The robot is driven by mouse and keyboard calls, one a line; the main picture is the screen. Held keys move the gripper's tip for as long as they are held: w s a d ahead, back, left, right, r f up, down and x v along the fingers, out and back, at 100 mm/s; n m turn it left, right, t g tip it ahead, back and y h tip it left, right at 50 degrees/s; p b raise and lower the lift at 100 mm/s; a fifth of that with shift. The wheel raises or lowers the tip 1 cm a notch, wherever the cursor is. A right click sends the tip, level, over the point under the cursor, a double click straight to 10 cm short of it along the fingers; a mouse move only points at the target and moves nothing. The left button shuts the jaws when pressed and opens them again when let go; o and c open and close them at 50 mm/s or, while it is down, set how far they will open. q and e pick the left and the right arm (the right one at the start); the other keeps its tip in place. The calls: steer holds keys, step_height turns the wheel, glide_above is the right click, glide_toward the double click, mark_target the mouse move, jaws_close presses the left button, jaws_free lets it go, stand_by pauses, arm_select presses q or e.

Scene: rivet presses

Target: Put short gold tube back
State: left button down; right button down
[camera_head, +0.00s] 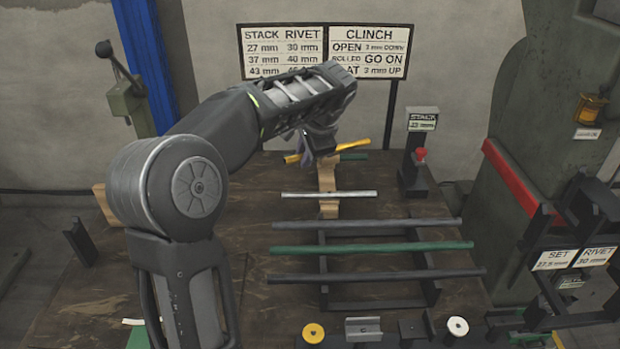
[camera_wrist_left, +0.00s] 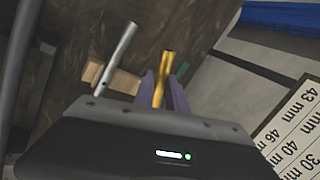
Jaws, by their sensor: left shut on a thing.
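The short gold tube (camera_head: 350,146) is in my left gripper (camera_head: 318,148) in the head view, above the far end of a wooden rest (camera_head: 328,182). The left wrist view also shows the gold tube (camera_wrist_left: 160,82) between the fingers of the left gripper (camera_wrist_left: 163,88), which are shut on it. The tube is slightly tilted in the head view, and the fingers hide part of it. Whether it touches the rest is not clear. A short silver tube (camera_head: 300,194) lies across the wooden rest, nearer to me. A green tube (camera_head: 354,157) shows just behind the gold one. My right gripper is not in view.
Long grey and green tubes (camera_head: 372,247) lie on a black rack (camera_head: 436,292) in front. A stack gauge post (camera_head: 414,160) stands to the right of the wooden rest, and a large press (camera_head: 545,130) stands farther right. Signs (camera_head: 368,52) stand behind. Small parts line the front edge.

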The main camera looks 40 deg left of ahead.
arm_select(q)
steer(key=shift+f, duration=1.05)
steer(key=shift+f+b, duration=0.35)
steer(key=shift+f, duration=1.55)
steer(key=shift+f, duration=0.2)
steer(key=c, duration=1.4)
jaws_free()
steer(key=shift+o, duration=0.2)
steer(key=shift+r, duration=0.1)
